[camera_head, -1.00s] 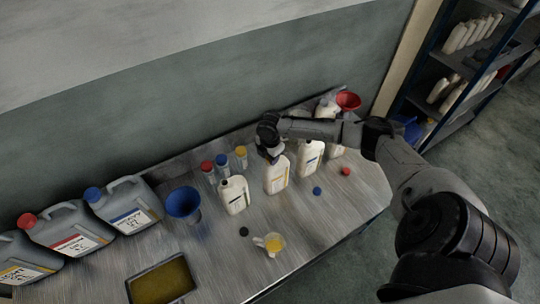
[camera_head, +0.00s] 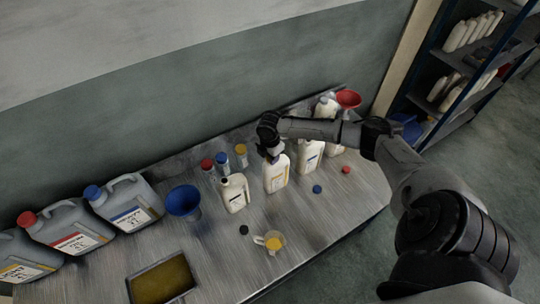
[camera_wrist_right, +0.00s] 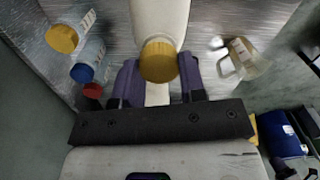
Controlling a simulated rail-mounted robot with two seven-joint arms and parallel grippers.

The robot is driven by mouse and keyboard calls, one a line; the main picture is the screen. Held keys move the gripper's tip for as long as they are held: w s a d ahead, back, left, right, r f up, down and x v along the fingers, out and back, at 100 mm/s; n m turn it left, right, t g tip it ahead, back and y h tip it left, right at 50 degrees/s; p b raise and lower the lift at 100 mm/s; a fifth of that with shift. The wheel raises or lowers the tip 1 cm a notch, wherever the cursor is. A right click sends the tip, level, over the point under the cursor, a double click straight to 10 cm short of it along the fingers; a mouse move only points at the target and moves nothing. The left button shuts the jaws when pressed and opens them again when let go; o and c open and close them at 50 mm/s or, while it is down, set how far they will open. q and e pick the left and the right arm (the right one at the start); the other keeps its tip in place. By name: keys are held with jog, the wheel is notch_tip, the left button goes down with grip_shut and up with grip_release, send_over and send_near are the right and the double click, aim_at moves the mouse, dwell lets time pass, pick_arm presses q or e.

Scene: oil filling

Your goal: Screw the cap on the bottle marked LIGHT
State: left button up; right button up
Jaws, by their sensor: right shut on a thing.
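A white bottle with a yellow-striped label (camera_head: 276,178) stands upright near the middle of the bench. Its label is too small to read. My right gripper (camera_head: 272,155) is right above its neck. In the right wrist view, the right gripper (camera_wrist_right: 159,80) is shut on a yellow cap (camera_wrist_right: 159,61), with one finger on each side. The cap is in line with the white bottle (camera_wrist_right: 160,18) at its neck. The threads are hidden, so I cannot tell how tightly the cap sits. My left gripper is not in view.
An open white bottle (camera_head: 234,194) stands to the left, another bottle (camera_head: 309,157) to the right. A measuring cup (camera_head: 270,243), black cap (camera_head: 244,231), blue cap (camera_head: 317,189) and red cap (camera_head: 346,170) lie in front. Small capped jars (camera_head: 222,163) stand behind. A blue funnel (camera_head: 184,202) is further left.

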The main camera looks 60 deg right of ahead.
jog(key=shift+f, duration=0.15)
jog(key=o, duration=0.9)
jog(key=shift+o, duration=0.3)
notch_tip(320, 180, up, 14)
jog(key=b, duration=0.1)
jog(key=shift+f, duration=0.15)
